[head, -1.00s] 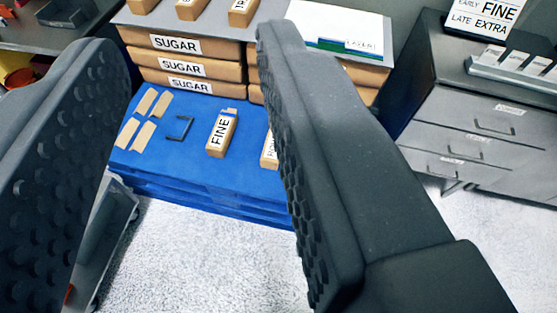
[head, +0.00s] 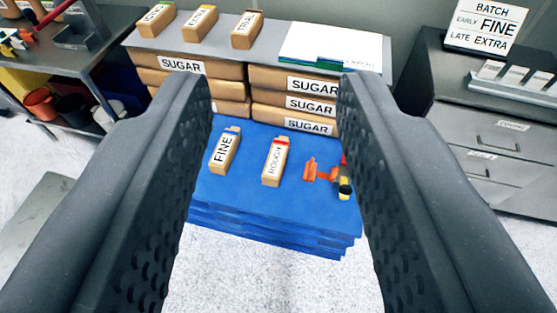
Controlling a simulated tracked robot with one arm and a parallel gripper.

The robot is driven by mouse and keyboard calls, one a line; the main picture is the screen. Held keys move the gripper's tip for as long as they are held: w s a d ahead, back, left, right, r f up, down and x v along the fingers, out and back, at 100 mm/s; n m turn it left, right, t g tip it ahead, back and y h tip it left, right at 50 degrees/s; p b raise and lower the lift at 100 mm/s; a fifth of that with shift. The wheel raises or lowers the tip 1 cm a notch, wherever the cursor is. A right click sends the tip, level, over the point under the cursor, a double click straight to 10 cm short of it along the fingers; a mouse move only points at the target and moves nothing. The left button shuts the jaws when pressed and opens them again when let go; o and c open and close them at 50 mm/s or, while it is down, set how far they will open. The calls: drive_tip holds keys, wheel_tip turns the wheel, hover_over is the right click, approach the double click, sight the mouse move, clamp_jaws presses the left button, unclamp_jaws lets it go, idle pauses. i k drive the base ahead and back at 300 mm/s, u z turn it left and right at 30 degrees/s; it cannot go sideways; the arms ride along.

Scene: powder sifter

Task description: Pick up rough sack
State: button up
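The rough sack (head: 275,163) is a small tan block with a red top band and a white ROUGH label. It lies on the blue pallet stack (head: 275,220), near the middle of the view. My gripper (head: 277,95) is open and empty, its two dark textured fingers on either side of the picture. The sack shows in the gap between the fingers, farther off and untouched. The similar fine sack (head: 224,151), with a blue band, lies just left of it.
An orange tool (head: 318,172) and a yellow-black handle (head: 345,185) lie right of the sack. Stacked sugar sacks (head: 290,77) stand behind, under a grey shelf (head: 262,45) with several small sacks. A drawer cabinet (head: 490,130) stands right. White floor (head: 270,275) is clear in front.

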sight(275, 165)
drive_tip(key=z, duration=0.05)
drive_tip(key=i, duration=1)
drive_tip(key=u, duration=0.05)
